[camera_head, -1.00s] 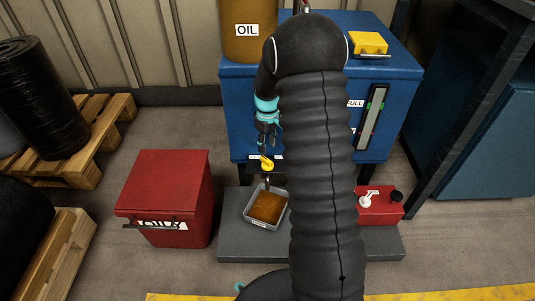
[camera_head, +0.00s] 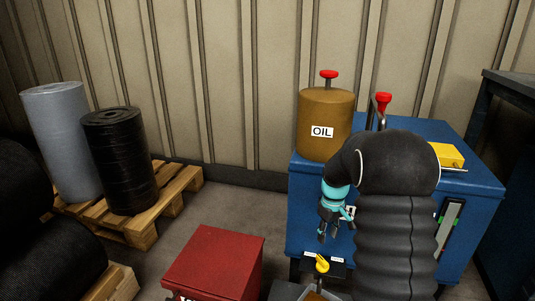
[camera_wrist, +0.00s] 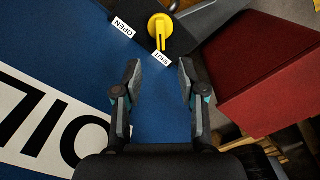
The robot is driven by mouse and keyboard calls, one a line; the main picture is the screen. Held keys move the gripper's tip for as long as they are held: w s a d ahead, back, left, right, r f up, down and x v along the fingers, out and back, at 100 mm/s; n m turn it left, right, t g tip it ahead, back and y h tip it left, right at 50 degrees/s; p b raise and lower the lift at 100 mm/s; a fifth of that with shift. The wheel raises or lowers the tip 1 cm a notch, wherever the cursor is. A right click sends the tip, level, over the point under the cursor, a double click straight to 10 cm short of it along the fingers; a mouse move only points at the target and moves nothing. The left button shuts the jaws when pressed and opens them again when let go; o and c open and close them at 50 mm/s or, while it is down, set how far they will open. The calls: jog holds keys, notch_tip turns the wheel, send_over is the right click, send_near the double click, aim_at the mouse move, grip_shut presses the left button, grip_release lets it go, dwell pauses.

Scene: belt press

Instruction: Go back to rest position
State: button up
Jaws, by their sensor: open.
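My gripper (camera_head: 327,237) hangs in front of the blue press tank, with its fingers pointing down. In the wrist view my gripper (camera_wrist: 160,72) is open, with nothing between its fingers. The yellow valve handle (camera_head: 322,263) is just below the fingertips in the head view. In the wrist view the yellow handle (camera_wrist: 160,30) lies beyond the fingertips, apart from them, its lever toward the SHUT label (camera_wrist: 161,57). The OPEN label (camera_wrist: 123,27) is left of it. My arm hides part of the tank's front.
The blue tank (camera_head: 465,218) carries a brown OIL drum (camera_head: 324,110) and a yellow box (camera_head: 447,155). A red bin (camera_head: 215,262) stands left of my gripper. Wrapped rolls stand on a pallet (camera_head: 185,190) at the left. Bare floor lies between pallet and bin.

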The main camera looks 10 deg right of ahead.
jog(key=s+a+r+m+t+p, duration=0.2)
jog(key=s+a+r+p, duration=0.2)
jog(key=s+r, duration=0.9)
jog(key=s+a+r+m+t+p, duration=0.2)
jog(key=s+a+r, duration=0.5)
jog(key=s+r, duration=0.6)
jog(key=s+t+p, duration=0.1)
jog(key=s, duration=0.4)
jog(key=shift+s+a+r+t+p, duration=0.15)
jog(key=shift+a+r+t+p, duration=0.15)
jog(key=shift+a+p, duration=0.1)
